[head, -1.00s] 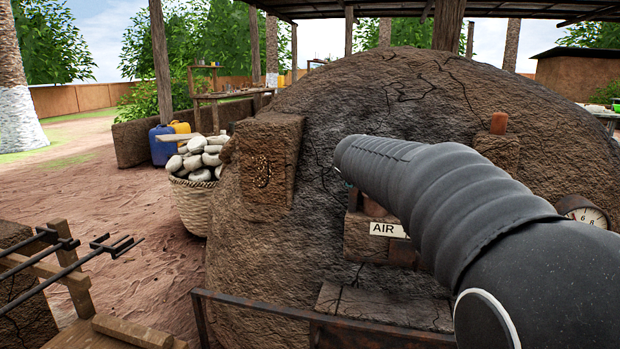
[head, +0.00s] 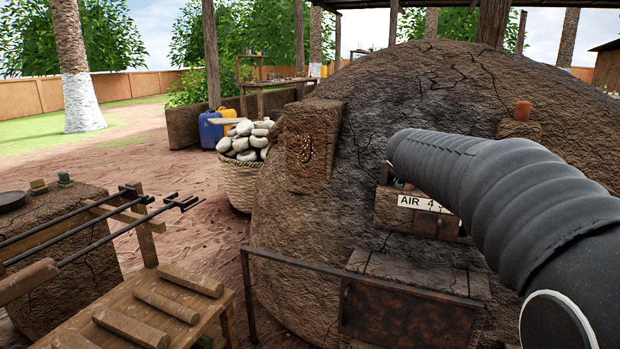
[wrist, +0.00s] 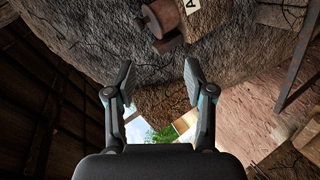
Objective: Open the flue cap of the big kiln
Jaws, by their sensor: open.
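The big kiln (head: 400,90) is a cracked brown mud dome filling the right half of the head view. On its right shoulder a short terracotta cylinder (head: 523,110) stands upright on a brown block (head: 519,130). I cannot tell for sure whether this is the flue cap. My arm crosses in front of the kiln and hides my gripper in the head view. In the wrist view my gripper (wrist: 158,68) is open and empty, with dark kiln wall beyond its fingers. The wrist picture looks upside down, with sky at the bottom.
An AIR sign (head: 425,204) is on the kiln front, partly behind my arm. A metal rail (head: 340,275) runs before the kiln. A stone-filled basket (head: 238,185) stands left of it. A wooden rack (head: 165,300) with long rods is at front left. Bare ground lies between.

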